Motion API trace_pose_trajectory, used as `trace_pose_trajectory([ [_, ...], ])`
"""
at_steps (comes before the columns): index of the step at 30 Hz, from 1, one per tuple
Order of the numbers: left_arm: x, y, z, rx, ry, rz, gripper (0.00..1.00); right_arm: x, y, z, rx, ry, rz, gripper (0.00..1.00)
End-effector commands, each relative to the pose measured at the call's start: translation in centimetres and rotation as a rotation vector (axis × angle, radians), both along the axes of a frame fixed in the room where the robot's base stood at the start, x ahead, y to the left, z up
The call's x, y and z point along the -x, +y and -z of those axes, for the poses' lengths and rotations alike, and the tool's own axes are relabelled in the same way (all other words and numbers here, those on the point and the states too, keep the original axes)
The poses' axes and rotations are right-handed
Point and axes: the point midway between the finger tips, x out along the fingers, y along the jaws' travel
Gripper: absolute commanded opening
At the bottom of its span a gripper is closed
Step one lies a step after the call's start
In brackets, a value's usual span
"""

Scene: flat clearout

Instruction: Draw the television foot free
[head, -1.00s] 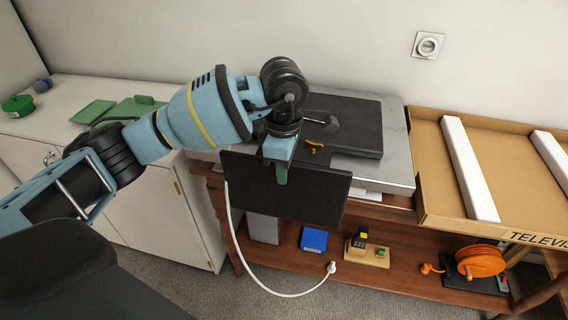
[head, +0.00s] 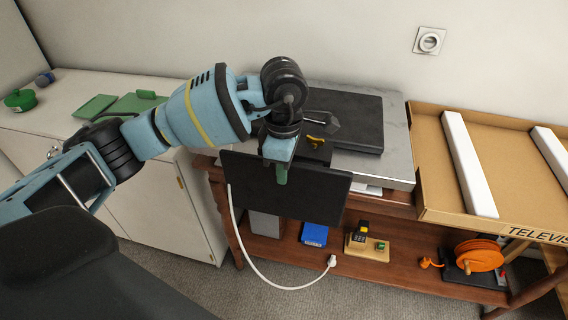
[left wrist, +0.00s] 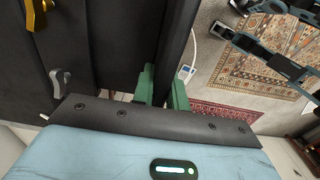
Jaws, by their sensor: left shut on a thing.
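A thin dark panel (head: 290,192), which looks like the television screen, stands upright at the front edge of the stone-topped stand. My left gripper (head: 281,175) is at its top edge, and its green fingers (left wrist: 162,88) are shut on a dark upright part in the left wrist view. Behind the panel, a gold lever (head: 316,143) sits on a dark block (head: 318,157); the lever also shows in the left wrist view (left wrist: 37,12). A grey lever (left wrist: 60,82) is near it. I cannot tell which dark part is the foot.
An open cardboard carton (head: 510,200) stands at the right. A white cable (head: 260,272) hangs below the panel. The lower shelf holds a blue box (head: 314,234) and an orange reel (head: 478,255).

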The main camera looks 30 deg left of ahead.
Motion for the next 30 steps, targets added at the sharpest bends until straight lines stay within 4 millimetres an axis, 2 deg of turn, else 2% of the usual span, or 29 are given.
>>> trace_pose_trajectory([
  [18,1.6,-0.4,-0.2,0.001,-0.001,0.001,0.00,-0.7,0.0,-1.0,0.000,-0.018,0.000,0.36],
  [30,1.8,-0.4,-0.1,0.001,0.000,0.000,0.00,-0.7,0.0,-1.1,0.000,-0.018,0.000,0.36],
])
